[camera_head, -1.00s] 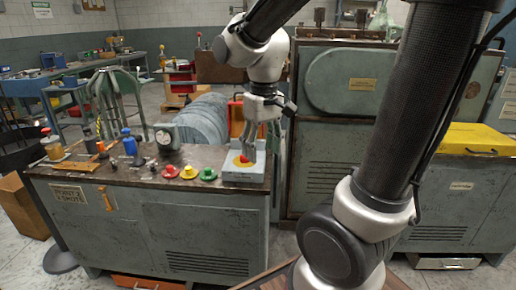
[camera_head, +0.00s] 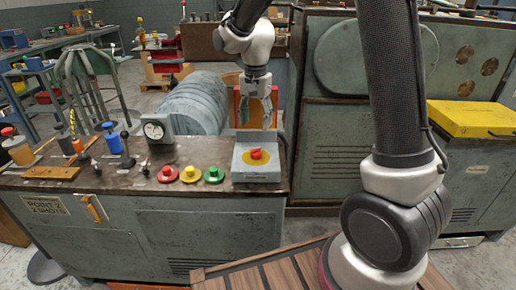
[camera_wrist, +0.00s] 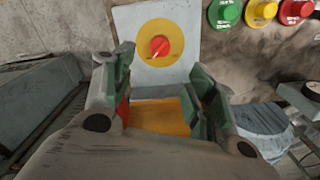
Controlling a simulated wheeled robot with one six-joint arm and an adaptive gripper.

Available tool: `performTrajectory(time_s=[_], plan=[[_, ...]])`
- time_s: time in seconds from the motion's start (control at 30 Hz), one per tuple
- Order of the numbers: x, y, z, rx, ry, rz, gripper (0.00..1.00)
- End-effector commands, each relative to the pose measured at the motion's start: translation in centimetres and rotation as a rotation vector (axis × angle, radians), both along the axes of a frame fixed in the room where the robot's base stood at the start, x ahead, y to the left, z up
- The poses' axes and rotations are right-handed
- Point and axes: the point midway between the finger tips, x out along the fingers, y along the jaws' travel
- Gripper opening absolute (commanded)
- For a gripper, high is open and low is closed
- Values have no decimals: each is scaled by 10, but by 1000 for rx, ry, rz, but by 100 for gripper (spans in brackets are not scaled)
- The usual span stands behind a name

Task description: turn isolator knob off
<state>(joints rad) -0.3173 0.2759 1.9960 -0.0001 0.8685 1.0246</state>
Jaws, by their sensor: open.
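The isolator knob (camera_head: 256,154) is red, on a round yellow plate on top of a pale grey box (camera_head: 257,175) at the right end of the bench top. In the wrist view the knob (camera_wrist: 159,47) shows beyond the fingertips, with a pale pointer mark slanting to its lower left. My gripper (camera_head: 268,126) is above and behind the box in the head view, apart from the knob. In the wrist view the two green-grey fingers (camera_wrist: 163,66) are spread wide with nothing between them.
Red, yellow and green buttons (camera_head: 190,174) stand left of the box on the bench (camera_head: 130,180). A dial gauge (camera_head: 155,130) and several levers and bottles stand farther left. A green cabinet (camera_head: 340,160) rises to the right.

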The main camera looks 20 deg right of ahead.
Motion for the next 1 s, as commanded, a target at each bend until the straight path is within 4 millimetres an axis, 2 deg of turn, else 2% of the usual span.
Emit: performTrajectory(time_s=[0.17, 0.4, 0.6, 0.77, 1.0], plan=[[-1, -1, -28, -2, 6, -1, 57], [-1, 0, -79, -2, 6, 0, 57], [-1, 0, -107, -1, 3, 0, 57], [-1, 0, -115, -1, 2, 0, 57], [-1, 0, -116, 0, 1, 0, 57]])
